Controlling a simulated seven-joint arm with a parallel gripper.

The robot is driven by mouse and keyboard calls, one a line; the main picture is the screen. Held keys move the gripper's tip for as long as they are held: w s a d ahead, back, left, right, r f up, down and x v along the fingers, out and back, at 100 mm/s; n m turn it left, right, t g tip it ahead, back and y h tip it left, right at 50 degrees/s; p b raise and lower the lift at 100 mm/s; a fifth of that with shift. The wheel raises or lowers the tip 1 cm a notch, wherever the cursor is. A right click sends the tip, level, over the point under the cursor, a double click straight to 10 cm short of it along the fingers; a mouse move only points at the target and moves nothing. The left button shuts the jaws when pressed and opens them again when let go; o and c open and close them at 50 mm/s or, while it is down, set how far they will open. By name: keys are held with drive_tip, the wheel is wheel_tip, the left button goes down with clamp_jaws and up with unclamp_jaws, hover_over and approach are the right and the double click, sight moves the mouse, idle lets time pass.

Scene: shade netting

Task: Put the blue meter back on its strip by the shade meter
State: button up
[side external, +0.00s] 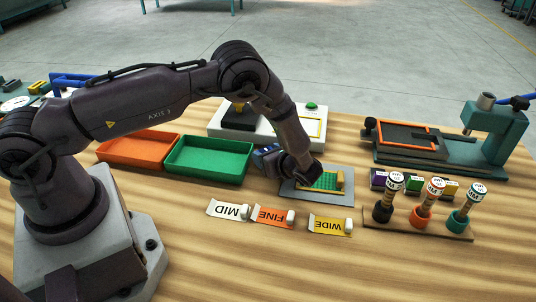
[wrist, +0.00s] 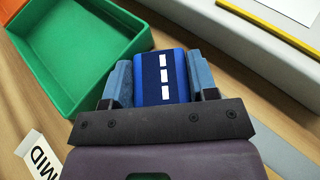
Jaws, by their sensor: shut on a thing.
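My gripper (wrist: 153,85) is shut on the blue meter (wrist: 150,66), a blue block with a row of white marks, with one blue-grey finger on each side. In the side external view my gripper (side external: 266,158) points left, between the green tray and the grey plate; the meter there is mostly hidden by the fingers. I cannot tell its height above the table. A white device (side external: 222,128) with a green button, apparently the shade meter, stands behind my arm. A yellow-edged area shows at its right end. I cannot tell which mark is the meter's strip.
A green tray (side external: 208,176) and an orange tray (side external: 120,158) lie left. A grey plate (side external: 288,190) with green netting is beside my wrist. Label cards (side external: 270,216) lie in front. A stamp rack (side external: 400,225) and teal press (side external: 480,150) stand right.

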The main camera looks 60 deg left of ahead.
drive_tip(key=shift+f, duration=0.1)
drive_tip(key=o, duration=0.8)
